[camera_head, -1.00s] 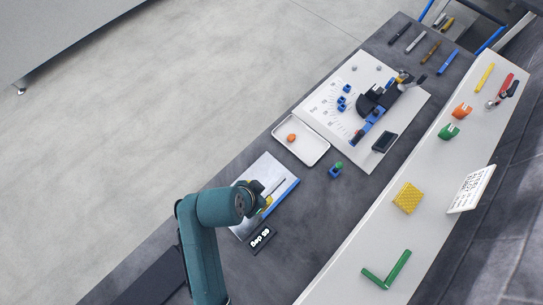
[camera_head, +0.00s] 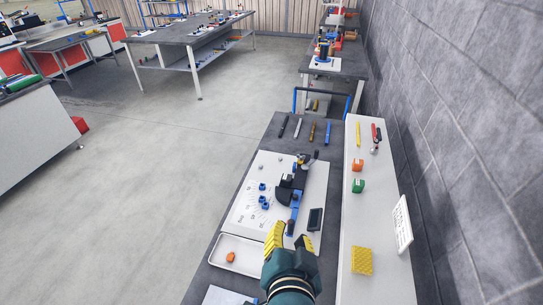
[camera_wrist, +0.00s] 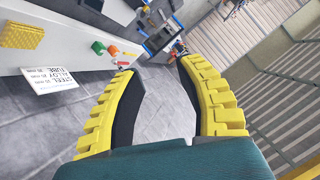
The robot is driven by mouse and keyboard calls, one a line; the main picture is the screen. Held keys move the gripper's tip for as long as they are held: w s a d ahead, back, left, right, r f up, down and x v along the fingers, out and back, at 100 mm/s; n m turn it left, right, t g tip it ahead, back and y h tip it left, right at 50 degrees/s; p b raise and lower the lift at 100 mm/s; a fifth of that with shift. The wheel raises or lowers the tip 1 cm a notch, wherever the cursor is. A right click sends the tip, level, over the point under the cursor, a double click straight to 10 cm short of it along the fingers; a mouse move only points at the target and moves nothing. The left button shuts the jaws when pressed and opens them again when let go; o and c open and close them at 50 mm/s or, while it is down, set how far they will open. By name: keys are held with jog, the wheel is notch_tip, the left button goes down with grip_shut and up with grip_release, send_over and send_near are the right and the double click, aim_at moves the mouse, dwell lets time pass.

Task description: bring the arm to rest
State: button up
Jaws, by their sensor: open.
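My gripper (camera_head: 287,238) is at the lower middle of the head view, its yellow fingers above the near end of the white board. In the wrist view my gripper (camera_wrist: 155,68) shows two yellow fingers with dark inner pads spread wide apart. Nothing is between them; the grey floor shows through the gap. My teal wrist hides part of the bench below it in the head view.
The dark bench carries a white board (camera_head: 245,205) with a black and blue fixture (camera_head: 291,185), and a white tray (camera_head: 222,248) with an orange piece (camera_head: 230,257). A pale shelf (camera_head: 352,210) holds a yellow block (camera_head: 361,260) and clips along the grey wall. Open floor lies left.

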jog(key=s+d+r+n+t+p, duration=0.1)
jog(key=r+p, duration=0.5)
jog(key=r, duration=0.8)
jog(key=s+d+r+n+t+p, duration=0.1)
jog(key=s+r+n+t+p, duration=0.2)
jog(key=r, duration=1.1)
jog(key=s+d+r+n+t+p, duration=0.1)
jog(key=r+t+p, duration=0.4)
jog(key=r+p, duration=0.5)
notch_tip(320, 180, up, 5)
jog(key=shift+s+f+n+t, duration=0.15)
jog(key=shift+s+n+t, duration=0.15)
jog(key=shift+s+n, duration=0.35)
jog(key=shift+w, duration=0.15)
